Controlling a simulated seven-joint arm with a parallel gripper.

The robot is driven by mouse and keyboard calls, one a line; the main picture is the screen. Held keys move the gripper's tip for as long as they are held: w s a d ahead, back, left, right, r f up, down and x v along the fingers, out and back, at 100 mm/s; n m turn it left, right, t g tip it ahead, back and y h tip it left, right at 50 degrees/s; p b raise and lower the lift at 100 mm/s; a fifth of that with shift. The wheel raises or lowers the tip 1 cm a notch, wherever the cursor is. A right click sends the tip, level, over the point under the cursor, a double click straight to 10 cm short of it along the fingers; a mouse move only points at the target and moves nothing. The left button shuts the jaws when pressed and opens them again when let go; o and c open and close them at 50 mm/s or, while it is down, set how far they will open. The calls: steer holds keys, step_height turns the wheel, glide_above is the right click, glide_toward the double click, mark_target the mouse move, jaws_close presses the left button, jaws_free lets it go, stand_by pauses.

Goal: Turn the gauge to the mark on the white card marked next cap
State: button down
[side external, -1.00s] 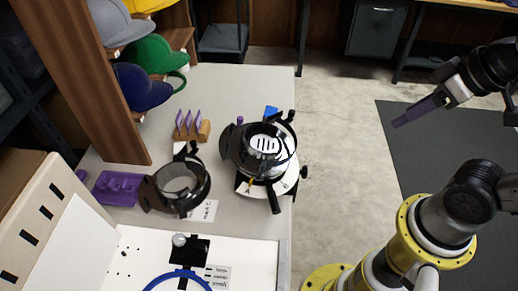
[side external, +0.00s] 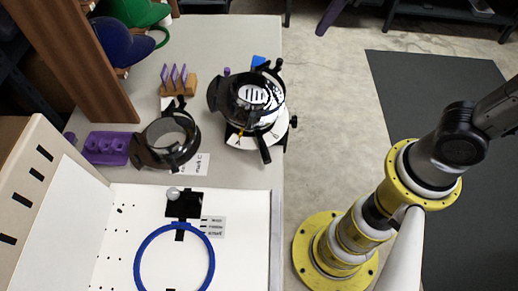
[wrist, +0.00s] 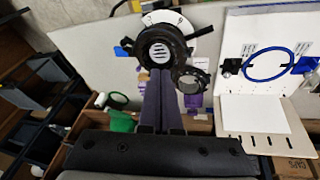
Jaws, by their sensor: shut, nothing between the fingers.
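The gauge (side external: 255,97) is a black round cap frame on a white dial plate (side external: 240,141) with a dark lever, near the bench's right edge. A small orange mark shows at the dial's front left. In the wrist view the gauge (wrist: 160,45) lies beyond my fingertips, with its white dial partly behind it. A white card (side external: 198,166) lies in front of a smaller black ring (side external: 168,140); its print seems to read "mark C". My gripper (wrist: 160,74) is shut and empty, apart from the gauge. In the side view only purple fingers (side external: 330,16) show at the top edge.
A wooden block with purple clips (side external: 177,85) stands behind the rings, and a purple tray (side external: 107,147) is at left. A white board with a blue hoop (side external: 174,226) is in front. Caps hang on a shelf at upper left.

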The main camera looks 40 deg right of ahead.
steer(key=w+a+f+n+g, duration=0.1)
steer(key=w+a+f+n, duration=0.1)
steer(key=w+a+f, duration=0.3)
steer(key=n+g+h, duration=0.2)
steer(key=n+g, duration=0.1)
steer(key=n, duration=0.2)
glide_above(264, 158)
steer(key=w+a, duration=0.2)
steer(key=a, duration=0.3)
step_height(264, 158, down, 13)
steer(key=s+d+f, duration=0.1)
steer(key=d+f, duration=0.2)
steer(key=f, duration=0.9)
steer(key=shift+s+d, duration=0.25)
steer(key=shift+d, duration=0.15)
steer(key=shift+s+d, duration=0.1)
steer(key=shift+d, duration=0.1)
steer(key=shift+s+d+f, duration=0.1)
steer(key=shift+s+d, duration=0.05)
steer(key=shift+d, duration=0.05)
